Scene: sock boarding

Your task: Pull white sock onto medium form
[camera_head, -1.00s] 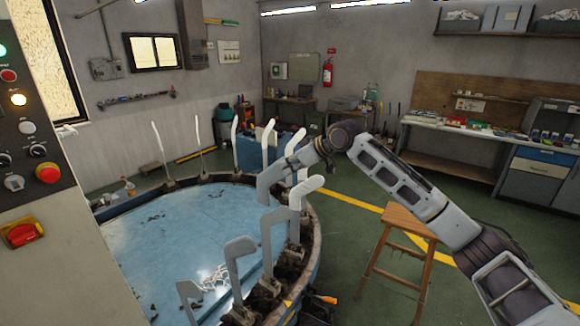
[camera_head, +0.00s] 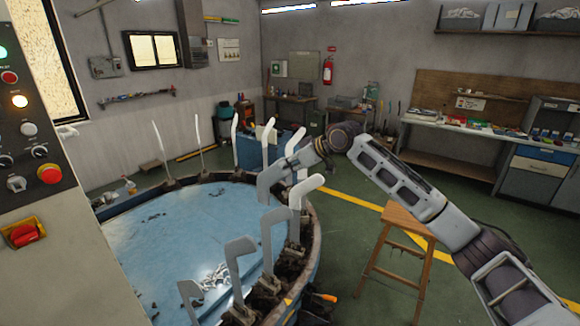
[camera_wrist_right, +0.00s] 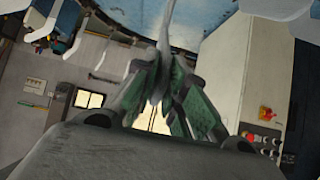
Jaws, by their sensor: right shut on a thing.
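My right gripper (camera_head: 284,172) is above the near right part of the rim of the round table. In the right wrist view its fingers (camera_wrist_right: 163,78) are shut on a pale, limp-looking strip (camera_wrist_right: 182,25), which looks like the white sock. In the head view a pale piece (camera_head: 267,187) hangs at the fingers, but I cannot tell sock from finger there. Several pale upright forms (camera_head: 241,262) stand around the rim, and one bent-topped form (camera_head: 302,190) is just beside and below the gripper. I cannot tell which is the medium one. My left gripper is out of view.
The round blue table (camera_head: 190,225) carries a white tangled heap (camera_head: 213,276) and small dark scraps. A control panel (camera_head: 28,130) stands close at left. A wooden stool (camera_head: 405,225) is right of the table, under my right arm. A workbench (camera_head: 455,130) lines the back right wall.

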